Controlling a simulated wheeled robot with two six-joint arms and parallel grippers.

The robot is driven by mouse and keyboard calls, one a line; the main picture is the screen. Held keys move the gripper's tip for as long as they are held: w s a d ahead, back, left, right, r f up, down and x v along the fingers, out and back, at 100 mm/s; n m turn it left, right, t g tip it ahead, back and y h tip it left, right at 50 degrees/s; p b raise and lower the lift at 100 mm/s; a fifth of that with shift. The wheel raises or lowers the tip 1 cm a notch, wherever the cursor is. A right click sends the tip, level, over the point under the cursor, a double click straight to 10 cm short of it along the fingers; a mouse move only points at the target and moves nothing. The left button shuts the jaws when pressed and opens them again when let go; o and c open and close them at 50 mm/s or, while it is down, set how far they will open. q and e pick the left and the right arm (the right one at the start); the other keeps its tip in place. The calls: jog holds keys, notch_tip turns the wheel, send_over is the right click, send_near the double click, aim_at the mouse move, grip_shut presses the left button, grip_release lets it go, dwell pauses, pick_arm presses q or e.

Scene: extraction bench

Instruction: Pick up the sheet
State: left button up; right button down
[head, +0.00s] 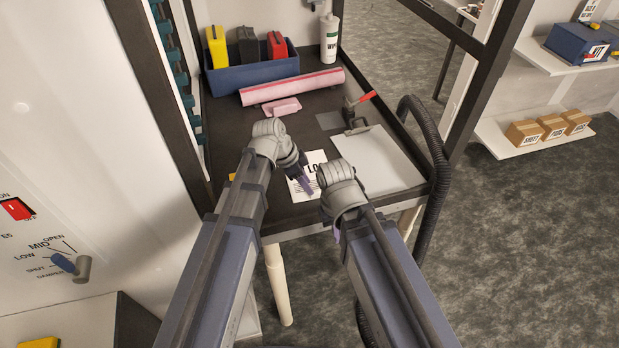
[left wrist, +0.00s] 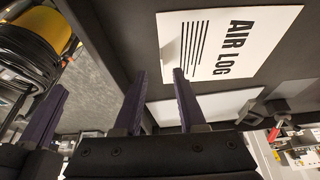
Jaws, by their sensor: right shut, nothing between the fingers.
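The sheet (head: 314,159) is white, printed "AIR LOG", and lies on the dark bench top near its front edge. In the left wrist view the sheet (left wrist: 232,50) shows nearly whole. My left gripper (head: 307,187) hangs over it in the head view, hiding part of the print. In the left wrist view my left gripper's fingers (left wrist: 158,76) stand apart with nothing between them, beside the sheet's edge. Whether they touch it I cannot tell. My right gripper (head: 337,236) is shut and empty at the bench's front edge, mostly hidden behind its own wrist.
A white board (head: 385,165) lies right of the sheet, with a red-handled clamp (head: 360,101) at its back. A pink roll (head: 292,87), a pink block (head: 282,107), a blue bin (head: 252,76) and a white bottle (head: 329,40) stand behind. A black hose (head: 436,170) runs along the right.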

pick_arm(q)
jog(key=shift+a+b+x, duration=0.1)
jog(key=shift+b+x, duration=1.2)
jog(key=shift+a+b+x, duration=0.15)
jog(key=shift+b+x, duration=1.1)
jog(key=shift+x, duration=0.05)
jog(key=shift+w, duration=0.1)
grip_shut()
